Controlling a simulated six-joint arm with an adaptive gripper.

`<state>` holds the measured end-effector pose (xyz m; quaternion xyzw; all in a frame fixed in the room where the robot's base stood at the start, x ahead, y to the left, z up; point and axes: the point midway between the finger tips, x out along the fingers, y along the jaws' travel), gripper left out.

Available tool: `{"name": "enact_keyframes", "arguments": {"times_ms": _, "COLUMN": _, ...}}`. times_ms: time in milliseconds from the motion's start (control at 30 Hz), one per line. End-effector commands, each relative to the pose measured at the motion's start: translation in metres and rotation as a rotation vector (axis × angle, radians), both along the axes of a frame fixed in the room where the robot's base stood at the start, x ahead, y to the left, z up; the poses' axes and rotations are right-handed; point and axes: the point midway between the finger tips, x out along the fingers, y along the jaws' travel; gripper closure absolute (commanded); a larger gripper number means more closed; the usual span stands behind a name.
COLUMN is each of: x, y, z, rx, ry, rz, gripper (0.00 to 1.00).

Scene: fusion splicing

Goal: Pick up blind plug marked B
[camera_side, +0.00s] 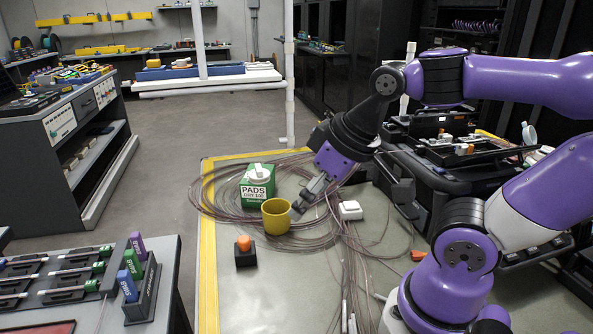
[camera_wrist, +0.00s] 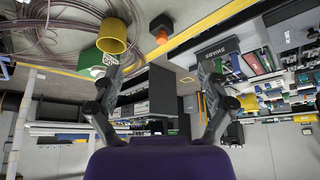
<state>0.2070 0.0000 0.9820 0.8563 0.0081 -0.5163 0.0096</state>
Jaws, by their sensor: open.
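No marking B is readable in either view, so I cannot tell which thing is the blind plug marked B. An orange-topped piece (camera_side: 243,243) stands upright in a small black block (camera_side: 246,259) on the mat, in front of the yellow cup (camera_side: 276,217). In the wrist view the orange piece (camera_wrist: 162,35) and the cup (camera_wrist: 112,37) show near the top. My gripper (camera_side: 306,199) is open and empty, above and just right of the cup. Its two fingers are spread apart in the wrist view (camera_wrist: 159,70), with nothing between them.
A green PADS box (camera_side: 257,192) stands behind the cup, among loops of thin cable (camera_side: 215,208). A white box (camera_side: 350,210) sits right of my gripper. Another orange piece (camera_side: 418,255) lies near my arm. A bench with SWABS holders (camera_side: 133,290) is at front left.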

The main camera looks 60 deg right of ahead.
Motion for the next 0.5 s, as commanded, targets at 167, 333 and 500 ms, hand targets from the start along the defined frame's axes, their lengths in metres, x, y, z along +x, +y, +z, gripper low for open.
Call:
{"name": "enact_keyframes", "arguments": {"times_ms": 167, "x": 0.035, "y": -0.001, "z": -0.013, "rx": -0.035, "ry": 0.056, "rz": 0.164, "gripper": 0.12}}
{"name": "enact_keyframes", "arguments": {"times_ms": 333, "x": 0.079, "y": -0.006, "z": -0.040, "rx": -0.037, "ry": 0.083, "rz": 0.381, "gripper": 0.12}}
{"name": "enact_keyframes", "arguments": {"times_ms": 500, "x": 0.106, "y": -0.011, "z": -0.065, "rx": -0.019, "ry": 0.075, "rz": 0.522, "gripper": 0.12}}
